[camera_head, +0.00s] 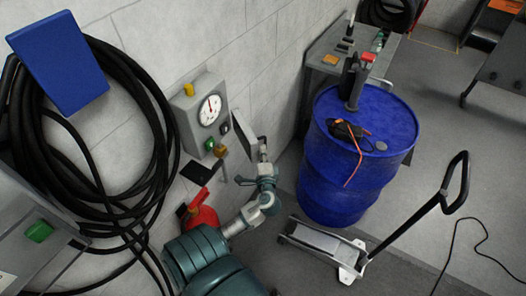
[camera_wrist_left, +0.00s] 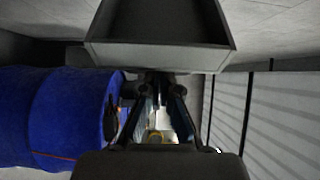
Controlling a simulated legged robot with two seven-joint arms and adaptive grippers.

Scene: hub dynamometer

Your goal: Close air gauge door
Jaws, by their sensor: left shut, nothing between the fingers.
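The air gauge box (camera_head: 187,119) is a grey box on the block wall, with a round white dial (camera_head: 209,110) facing out. Its grey door (camera_head: 243,134) stands open on the right side of the box, and the dial is uncovered. My left gripper (camera_head: 262,146) is at the right, outer side of the door, close to its lower edge; I cannot tell if they touch. In the left wrist view the door (camera_wrist_left: 160,58) fills the top as a shallow grey pan, just above my shut, empty left gripper (camera_wrist_left: 155,80). My right gripper is out of view.
A blue drum (camera_head: 345,180) with tools on top stands to the right of my left arm; it also shows in the wrist view (camera_wrist_left: 65,115). A coiled black hose (camera_head: 140,160) hangs left of the box. A floor jack (camera_head: 330,245) stands in front of the drum.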

